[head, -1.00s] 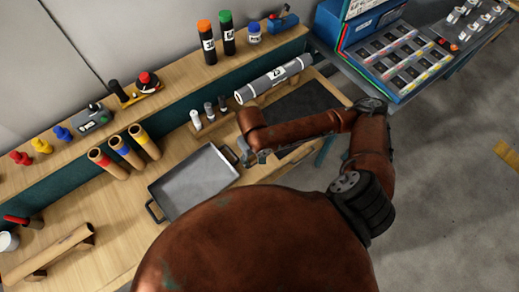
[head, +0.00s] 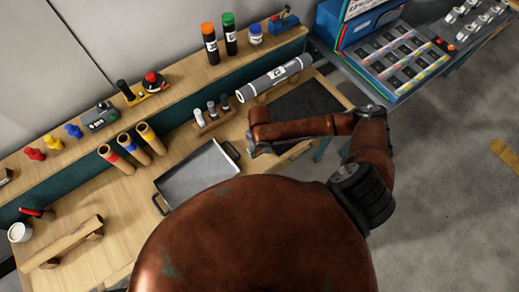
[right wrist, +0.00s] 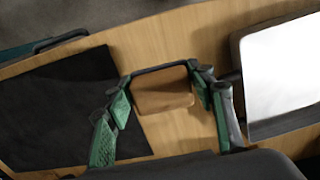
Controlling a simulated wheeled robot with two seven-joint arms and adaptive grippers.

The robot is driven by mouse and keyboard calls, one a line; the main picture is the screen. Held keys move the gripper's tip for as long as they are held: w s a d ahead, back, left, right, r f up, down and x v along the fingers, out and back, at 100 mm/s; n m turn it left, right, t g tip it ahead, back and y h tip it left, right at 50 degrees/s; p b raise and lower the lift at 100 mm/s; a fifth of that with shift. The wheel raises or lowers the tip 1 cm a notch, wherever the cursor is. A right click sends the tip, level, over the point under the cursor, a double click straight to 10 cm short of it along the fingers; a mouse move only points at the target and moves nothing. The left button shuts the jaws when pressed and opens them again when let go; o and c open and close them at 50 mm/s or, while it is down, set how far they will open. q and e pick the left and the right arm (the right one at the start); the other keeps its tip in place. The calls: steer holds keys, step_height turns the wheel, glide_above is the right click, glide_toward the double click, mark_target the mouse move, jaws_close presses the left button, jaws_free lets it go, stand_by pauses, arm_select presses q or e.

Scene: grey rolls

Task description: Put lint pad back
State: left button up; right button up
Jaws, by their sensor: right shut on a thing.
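My right gripper (head: 256,150) is low over the bench, between the grey tray (head: 162,196) and the dark mat (head: 305,102). In the right wrist view its green-padded fingers (right wrist: 163,98) stand on both sides of a small brown pad with a dark edge (right wrist: 163,84), which looks like the lint pad, and are shut on it. The pad is too hidden to make out in the head view. I cannot tell whether it touches the bench. The right wrist view shows the dark mat (right wrist: 60,105) to the left and the tray (right wrist: 285,70) to the right. My left gripper is out of view.
A grey roll (head: 275,77) lies behind the mat. Small grey-capped bottles (head: 212,110) stand in a wooden holder behind the tray. Cardboard tubes (head: 130,150) and a wooden stand (head: 62,243) are to the left. A raised shelf (head: 190,83) holds several items.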

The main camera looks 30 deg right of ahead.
mark_target(259, 150)
steer(key=w+f, duration=0.1)
steer(key=w+d+f, duration=0.1)
steer(key=f, duration=0.1)
steer(key=shift+w, duration=0.2)
steer(key=shift+f, duration=1.5)
steer(key=o, duration=1.2)
steer(key=shift+f, duration=0.1)
step_height(259, 150, up, 12)
steer(key=shift+r, duration=0.15)
